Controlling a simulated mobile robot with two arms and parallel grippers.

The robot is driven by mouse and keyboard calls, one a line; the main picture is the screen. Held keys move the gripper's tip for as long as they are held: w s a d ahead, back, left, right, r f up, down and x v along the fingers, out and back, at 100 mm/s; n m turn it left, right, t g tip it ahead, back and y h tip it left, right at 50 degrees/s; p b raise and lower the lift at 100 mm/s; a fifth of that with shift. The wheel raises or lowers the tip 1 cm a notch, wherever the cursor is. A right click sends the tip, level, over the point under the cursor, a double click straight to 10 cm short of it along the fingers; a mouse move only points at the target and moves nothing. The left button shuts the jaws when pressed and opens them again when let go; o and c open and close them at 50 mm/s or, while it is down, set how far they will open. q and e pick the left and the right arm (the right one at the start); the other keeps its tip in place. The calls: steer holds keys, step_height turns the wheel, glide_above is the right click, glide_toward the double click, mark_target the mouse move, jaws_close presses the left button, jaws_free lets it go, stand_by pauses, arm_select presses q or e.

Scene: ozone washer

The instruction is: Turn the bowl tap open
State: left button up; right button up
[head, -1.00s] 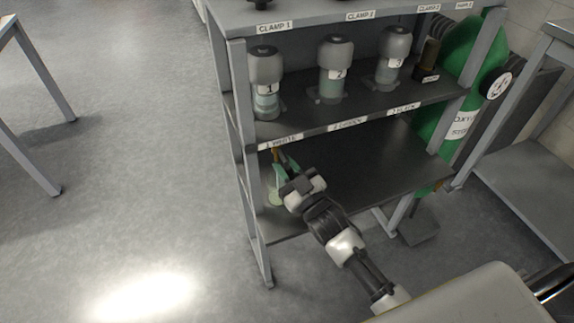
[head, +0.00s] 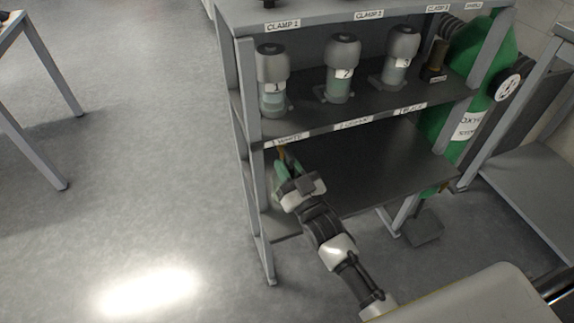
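My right gripper (head: 287,172) reaches from the lower right into the left end of the lower shelf (head: 360,178), under the label "1 WHITE". Green, finger-like parts show at its tip, with a small orange-brown piece (head: 282,153) just beyond them. They are too small to tell whether the gripper is open or shut, or touching anything. I cannot make out the bowl tap; my gripper and wrist cover much of this corner. My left gripper is not in view.
A green oxygen cylinder (head: 467,120) stands behind at the right. The rest of the lower shelf looks bare. A rack post (head: 255,190) stands left of my gripper.

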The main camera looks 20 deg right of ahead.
steer(key=shift+o, duration=0.8)
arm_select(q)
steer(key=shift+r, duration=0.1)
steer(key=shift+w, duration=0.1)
arm_select(e)
steer(key=shift+s+f, duration=0.15)
steer(key=shift+s, duration=0.1)
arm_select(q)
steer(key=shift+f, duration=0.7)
arm_select(e)
steer(key=v, duration=1)
steer(key=shift+s, duration=0.15)
steer(key=shift+d, duration=0.1)
